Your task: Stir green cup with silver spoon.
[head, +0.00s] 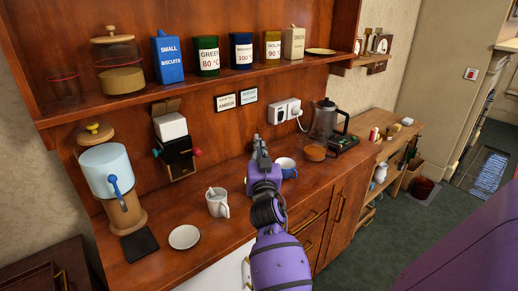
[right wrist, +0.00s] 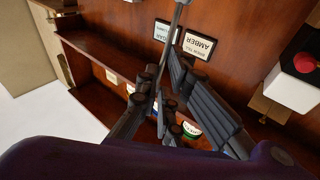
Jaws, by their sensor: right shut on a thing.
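My right gripper (head: 260,145) is raised over the counter, between the white mug and the blue cup. In the right wrist view its fingers are shut on a thin grey-silver handle, seemingly the silver spoon (right wrist: 178,18), whose far end runs out of the picture. The spoon is not clear in the head view. I see no green cup; my right arm may hide part of the counter. A blue cup (head: 287,167) stands just right of the gripper. A white mug (head: 217,206) with something pale in it stands to the left. My left gripper is not in view.
A white saucer (head: 184,237) and a dark mat (head: 139,245) lie at the counter's left, by a blue-tapped dispenser (head: 105,168). A kettle (head: 326,118) stands to the right. A shelf of canisters, one labelled green (head: 207,56), overhangs the back.

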